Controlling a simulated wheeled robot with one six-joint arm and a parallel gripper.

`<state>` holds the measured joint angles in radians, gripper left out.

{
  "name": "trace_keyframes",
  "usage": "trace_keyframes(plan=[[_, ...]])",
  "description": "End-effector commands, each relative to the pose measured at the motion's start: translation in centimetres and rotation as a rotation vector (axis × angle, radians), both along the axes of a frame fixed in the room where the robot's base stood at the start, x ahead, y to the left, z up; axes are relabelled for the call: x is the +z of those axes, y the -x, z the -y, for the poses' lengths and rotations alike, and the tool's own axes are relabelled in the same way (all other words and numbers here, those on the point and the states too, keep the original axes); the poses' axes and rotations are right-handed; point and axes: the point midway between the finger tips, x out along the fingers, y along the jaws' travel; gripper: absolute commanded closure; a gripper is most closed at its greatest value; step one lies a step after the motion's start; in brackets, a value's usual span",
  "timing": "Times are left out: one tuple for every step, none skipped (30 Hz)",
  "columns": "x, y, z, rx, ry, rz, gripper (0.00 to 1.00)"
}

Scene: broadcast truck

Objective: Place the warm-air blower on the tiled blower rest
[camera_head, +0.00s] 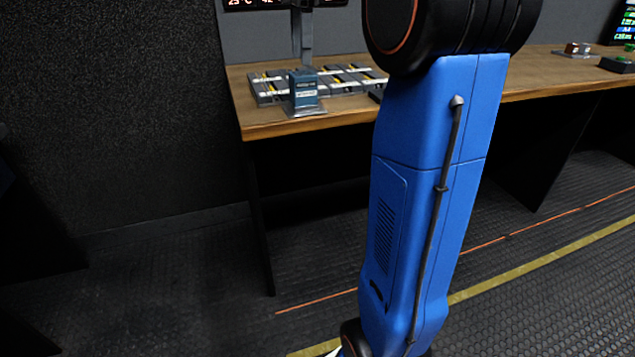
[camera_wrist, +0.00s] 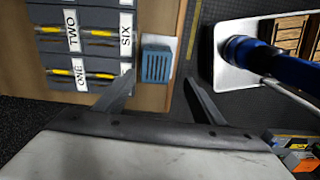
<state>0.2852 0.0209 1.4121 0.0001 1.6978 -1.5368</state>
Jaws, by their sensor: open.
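A small teal-blue box (camera_head: 304,89) with a pale label stands on a thin metal plate (camera_head: 306,111) at the front left of the wooden bench. In the wrist view the blue box (camera_wrist: 156,66) shows a ribbed or slotted top. I cannot tell for sure whether it is the warm-air blower. No tiled rest can be made out with certainty. My gripper (camera_wrist: 159,77) is open and empty, its two fingers pointing toward the bench edge, with the box seen between the fingertips. The gap in depth is unclear.
The wooden bench (camera_head: 248,120) holds a grey rack (camera_wrist: 70,45) with yellow-marked items and labels ONE, TWO and SIX. A small plate with an item (camera_head: 577,49) and a dark box with a green button (camera_head: 617,64) stand farther right.

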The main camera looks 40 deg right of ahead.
Motion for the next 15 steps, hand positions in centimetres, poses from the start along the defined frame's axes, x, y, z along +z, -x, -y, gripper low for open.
trace_keyframes(plan=[[-0.2, 0.9, -0.8, -0.027, 0.003, 0.012, 0.38], [-0.4, 1.5, -1.3, -0.05, 0.004, 0.02, 0.38], [-0.8, 2.3, -2.0, -0.086, 0.006, 0.032, 0.38], [-1.1, 3.1, -2.5, -0.116, 0.007, 0.042, 0.38], [-1.5, 3.7, -3.0, -0.147, 0.007, 0.05, 0.38], [-2.0, 4.6, -3.8, -0.187, 0.007, 0.065, 0.38], [-2.4, 5.3, -4.2, -0.216, 0.006, 0.074, 0.38], [-2.9, 5.9, -4.7, -0.244, 0.006, 0.082, 0.38], [-3.4, 6.7, -5.2, -0.28, 0.004, 0.094, 0.38], [-3.8, 7.4, -5.7, -0.307, 0.002, 0.103, 0.38], [-4.2, 8.0, -6.1, -0.335, 0.0, 0.113, 0.38], [-4.9, 9.0, -6.7, -0.374, -0.003, 0.126, 0.38], [-5.4, 9.8, -7.2, -0.404, -0.007, 0.137, 0.38], [-6.0, 10.6, -7.6, -0.435, -0.011, 0.147, 0.38], [-6.9, 11.7, -8.3, -0.478, -0.017, 0.161, 0.38]])
